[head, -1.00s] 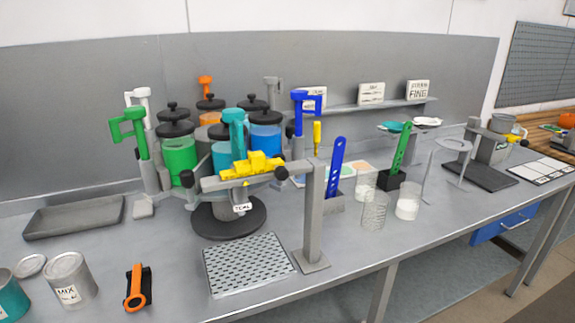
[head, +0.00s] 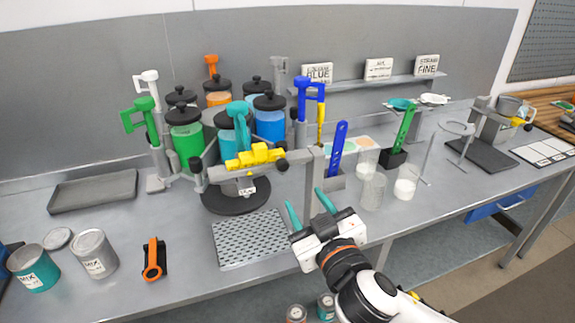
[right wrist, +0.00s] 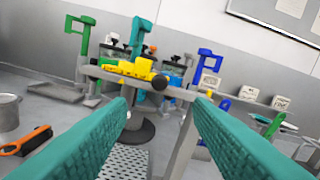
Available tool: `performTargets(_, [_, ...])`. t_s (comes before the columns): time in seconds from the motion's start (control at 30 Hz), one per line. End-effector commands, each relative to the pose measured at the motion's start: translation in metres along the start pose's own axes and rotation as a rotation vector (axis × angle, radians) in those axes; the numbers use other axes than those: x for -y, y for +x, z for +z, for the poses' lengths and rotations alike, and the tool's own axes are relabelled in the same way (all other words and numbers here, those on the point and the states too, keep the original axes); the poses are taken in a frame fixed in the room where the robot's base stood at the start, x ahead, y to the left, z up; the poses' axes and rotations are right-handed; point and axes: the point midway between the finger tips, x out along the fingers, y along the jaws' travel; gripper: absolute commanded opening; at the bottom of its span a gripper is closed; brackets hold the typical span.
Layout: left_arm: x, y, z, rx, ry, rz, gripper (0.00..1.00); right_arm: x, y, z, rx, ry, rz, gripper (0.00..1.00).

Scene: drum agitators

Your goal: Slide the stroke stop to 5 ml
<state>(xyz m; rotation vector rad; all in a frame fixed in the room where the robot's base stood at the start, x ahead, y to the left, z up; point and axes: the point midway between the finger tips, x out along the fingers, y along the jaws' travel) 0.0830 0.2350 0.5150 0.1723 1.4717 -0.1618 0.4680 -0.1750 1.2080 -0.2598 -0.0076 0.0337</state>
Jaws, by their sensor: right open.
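The yellow stepped stroke stop (head: 254,158) sits on a grey horizontal bar (head: 290,160) in front of the carousel of coloured drums. It also shows in the right wrist view (right wrist: 133,68), ahead of and between my fingers. A dark knob (head: 282,164) is at the bar's right part. The marks on the stop are too small to read. My right gripper (head: 310,205) is open and empty, with teal fingers, in front of and below the bar, apart from the stop. In the right wrist view its two fingers (right wrist: 165,120) frame the stop. My left gripper is not in view.
The bar's grey post (head: 313,190) stands just beyond my right gripper. A perforated grey plate (head: 248,238) lies below the bar. An orange-handled tool (head: 153,260) and cans (head: 94,254) are at the left. Glass beakers (head: 373,192) stand right of the post.

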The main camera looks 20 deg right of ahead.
Motion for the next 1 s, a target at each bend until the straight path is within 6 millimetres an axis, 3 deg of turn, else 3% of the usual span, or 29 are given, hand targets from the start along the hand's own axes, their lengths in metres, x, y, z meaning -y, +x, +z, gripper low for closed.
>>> performTargets(0.5, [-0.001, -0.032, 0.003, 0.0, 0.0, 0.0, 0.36, 0.001, 0.094, 0.002, -0.002, -0.004, -0.002, 0.46])
performTargets(0.7, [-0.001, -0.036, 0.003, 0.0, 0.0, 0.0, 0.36, 0.0, 0.112, -0.001, -0.003, -0.002, -0.001, 0.46])
performTargets(1.0, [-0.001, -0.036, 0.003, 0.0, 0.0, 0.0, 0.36, 0.0, 0.115, -0.002, -0.002, -0.002, 0.0, 0.46])
